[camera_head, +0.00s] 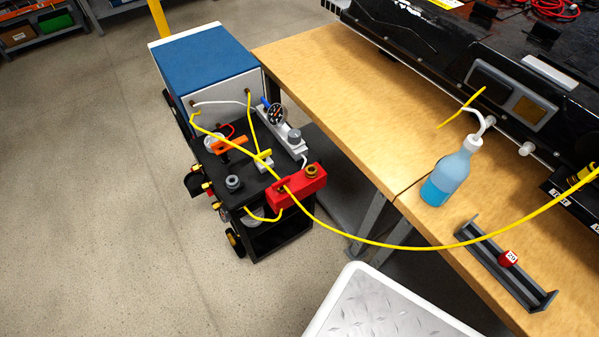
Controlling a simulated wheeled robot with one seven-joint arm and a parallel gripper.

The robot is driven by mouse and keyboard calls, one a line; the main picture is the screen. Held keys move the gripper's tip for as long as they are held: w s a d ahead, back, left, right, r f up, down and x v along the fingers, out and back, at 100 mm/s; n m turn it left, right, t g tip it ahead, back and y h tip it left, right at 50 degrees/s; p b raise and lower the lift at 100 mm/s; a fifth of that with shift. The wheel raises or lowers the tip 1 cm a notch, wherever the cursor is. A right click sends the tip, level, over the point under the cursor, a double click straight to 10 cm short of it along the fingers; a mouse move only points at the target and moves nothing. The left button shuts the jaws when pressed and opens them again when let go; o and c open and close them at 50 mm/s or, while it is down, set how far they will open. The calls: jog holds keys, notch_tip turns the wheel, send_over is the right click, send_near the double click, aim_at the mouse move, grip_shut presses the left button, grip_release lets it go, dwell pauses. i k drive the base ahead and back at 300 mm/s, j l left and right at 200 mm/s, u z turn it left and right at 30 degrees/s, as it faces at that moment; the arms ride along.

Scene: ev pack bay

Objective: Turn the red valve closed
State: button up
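A black cart (262,240) with a blue-topped box stands at the left of the workbench. On its top, a red block (297,187) carries a brass fitting and a small dark part, with a yellow hose crossing over it. An orange-red lever handle (230,144) lies roughly level to the left, and a yellow handle (264,158) is between them. A small red piece with a white label (508,258) sits on a dark bracket on the bench. I cannot tell for sure which of these is the red valve, or its turn position. My gripper is not in view.
The yellow hose (420,248) sags from the cart across to the black pack (440,45). A white-rimmed tread plate (385,305) is at the bottom. Floor left of the cart is clear.

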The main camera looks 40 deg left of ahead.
aim_at(280, 185)
jog(key=u, duration=1.65)
